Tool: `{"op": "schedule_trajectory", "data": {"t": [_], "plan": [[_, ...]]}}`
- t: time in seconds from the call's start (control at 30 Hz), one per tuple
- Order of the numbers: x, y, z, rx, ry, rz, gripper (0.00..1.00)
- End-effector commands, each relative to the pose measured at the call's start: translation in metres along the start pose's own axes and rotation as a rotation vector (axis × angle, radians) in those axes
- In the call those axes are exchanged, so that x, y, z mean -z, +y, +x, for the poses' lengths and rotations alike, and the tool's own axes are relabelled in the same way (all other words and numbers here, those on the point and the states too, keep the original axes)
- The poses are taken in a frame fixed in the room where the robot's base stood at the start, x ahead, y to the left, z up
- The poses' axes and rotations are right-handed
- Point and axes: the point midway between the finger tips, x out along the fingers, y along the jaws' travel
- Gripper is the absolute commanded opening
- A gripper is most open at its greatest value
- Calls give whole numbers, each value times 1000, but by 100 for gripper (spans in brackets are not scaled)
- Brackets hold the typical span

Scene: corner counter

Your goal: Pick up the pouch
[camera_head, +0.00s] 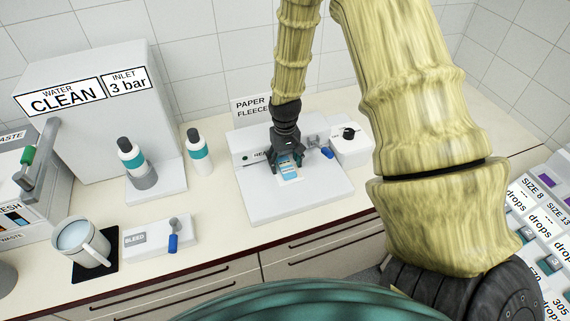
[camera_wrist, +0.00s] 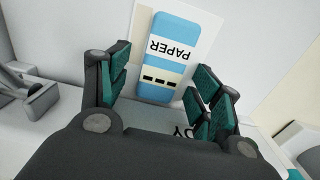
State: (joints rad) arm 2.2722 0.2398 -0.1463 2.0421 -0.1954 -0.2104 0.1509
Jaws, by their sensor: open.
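The pouch (camera_wrist: 172,52) is a flat blue and white packet labelled PAPER. In the wrist view it lies at the top middle, just beyond and between my open fingers. My gripper (camera_wrist: 163,88) has its two green-padded fingers spread, with nothing between the pads that I can see held. In the head view my gripper (camera_head: 285,160) points down over the pouch (camera_head: 290,168) on the white sealer machine, and partly hides it. Whether the fingers touch the pouch cannot be told.
The white machine (camera_head: 262,203) has a PAPER FLEECE sign (camera_head: 251,107) behind it and a blue-handled lever (camera_head: 327,152) at its right. Two teal-banded bottles, a mug (camera_head: 82,242) and a BLEED block (camera_head: 160,238) stand left. Drawers of labelled drops (camera_head: 525,225) are at right.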

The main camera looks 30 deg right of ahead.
Motion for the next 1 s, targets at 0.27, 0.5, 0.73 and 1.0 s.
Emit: {"op": "schedule_trajectory", "data": {"t": [0.27, 0.5, 0.73, 1.0], "plan": [[0, 0, 1, 0, 0, 0, 63], [0, 0, 1, 0, 0, 0, 19], [0, 0, 1, 0, 0, 0, 15], [0, -2, -8, 0, 0, -3, 15]]}}
